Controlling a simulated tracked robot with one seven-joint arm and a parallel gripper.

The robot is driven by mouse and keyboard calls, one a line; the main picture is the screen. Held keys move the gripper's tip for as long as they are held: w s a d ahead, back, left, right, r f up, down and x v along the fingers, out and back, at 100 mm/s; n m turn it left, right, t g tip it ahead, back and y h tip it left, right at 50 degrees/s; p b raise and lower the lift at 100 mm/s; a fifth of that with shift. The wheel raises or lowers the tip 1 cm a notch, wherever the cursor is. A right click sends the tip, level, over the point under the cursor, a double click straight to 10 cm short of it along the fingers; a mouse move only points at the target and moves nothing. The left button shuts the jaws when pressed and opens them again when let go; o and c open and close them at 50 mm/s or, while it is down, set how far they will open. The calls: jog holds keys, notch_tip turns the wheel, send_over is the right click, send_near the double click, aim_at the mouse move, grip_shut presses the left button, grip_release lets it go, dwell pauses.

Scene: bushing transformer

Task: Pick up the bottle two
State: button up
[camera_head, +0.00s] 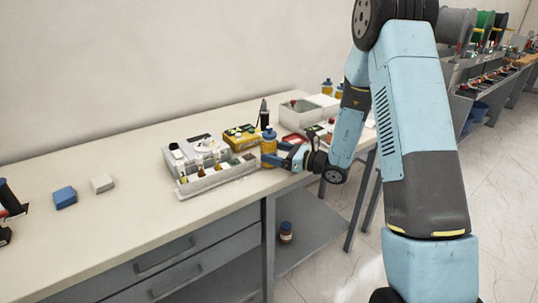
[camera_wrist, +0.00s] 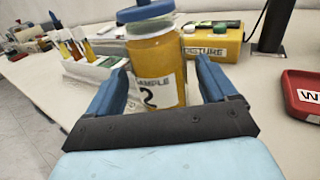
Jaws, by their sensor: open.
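Bottle two (camera_wrist: 160,75) is an amber bottle with a blue cap and a white label reading "SAMPLE 2". It stands upright on the bench in the wrist view, between the two blue fingers of my gripper (camera_wrist: 168,90). The fingers are open, with a visible gap on the bottle's right side; on the left the finger overlaps its edge, and I cannot tell if they touch. In the head view the bottle (camera_head: 269,143) stands near the bench's front edge, with my gripper (camera_head: 281,154) reaching it from the right.
A white rack of small bottles (camera_head: 216,179) stands just left of the bottle. A yellow moisture box (camera_wrist: 212,44) is behind it. A red tray (camera_wrist: 302,95) lies to the right. A grey bin (camera_head: 305,117) stands farther back. The bench's left part is mostly clear.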

jog(key=shift+x, duration=1.05)
jog(key=shift+c, duration=0.5)
jog(key=c, duration=1.2)
